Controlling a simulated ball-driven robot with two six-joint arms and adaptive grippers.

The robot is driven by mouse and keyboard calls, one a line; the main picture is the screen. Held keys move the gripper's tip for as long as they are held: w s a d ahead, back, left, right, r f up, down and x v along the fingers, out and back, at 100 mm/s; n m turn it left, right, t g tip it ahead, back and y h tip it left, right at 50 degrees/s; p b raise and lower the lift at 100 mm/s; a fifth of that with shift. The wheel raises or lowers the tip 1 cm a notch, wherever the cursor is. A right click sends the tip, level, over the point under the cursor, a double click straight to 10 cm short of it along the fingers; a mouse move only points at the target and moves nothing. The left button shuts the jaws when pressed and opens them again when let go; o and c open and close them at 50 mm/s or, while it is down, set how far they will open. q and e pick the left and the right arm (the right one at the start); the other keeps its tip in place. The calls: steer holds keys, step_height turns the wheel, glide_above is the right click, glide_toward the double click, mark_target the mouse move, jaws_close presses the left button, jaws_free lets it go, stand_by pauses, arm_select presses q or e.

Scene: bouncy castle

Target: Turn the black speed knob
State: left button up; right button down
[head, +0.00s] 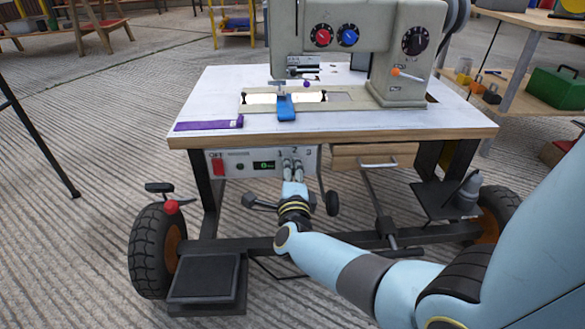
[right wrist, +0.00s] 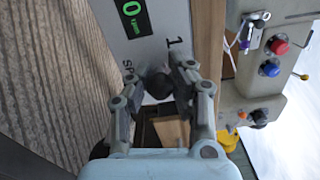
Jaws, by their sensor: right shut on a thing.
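The black speed knob (right wrist: 158,84) is on the grey control panel (head: 228,167) under the front edge of the sewing table. In the right wrist view it sits between the two fingers of my right gripper (right wrist: 156,76), beside partly covered lettering starting "SP" and a numeral 1. My right gripper (head: 292,164) reaches the panel from below in the head view and hides the knob there. Its fingers are shut on the knob's sides. The panel's green display (head: 264,166) is lit. My left gripper is not in view.
The panel has a red OFF switch (head: 217,164) at its left. A sewing machine (head: 400,60) with red, blue and black knobs stands on the table (head: 215,90). A drawer (head: 372,154) is right of the panel. A pedal (head: 205,278) and wheels are below.

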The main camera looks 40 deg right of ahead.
steer(key=shift+w+a+f+n, duration=0.1)
steer(key=shift+a+f+n, duration=0.05)
steer(key=shift+n, duration=0.4)
steer(key=shift+w+a+f+n, duration=0.1)
steer(key=shift+n, duration=0.45)
steer(key=shift+s, duration=0.1)
steer(key=c, duration=1.1)
jaws_free()
steer(key=v, duration=1.2)
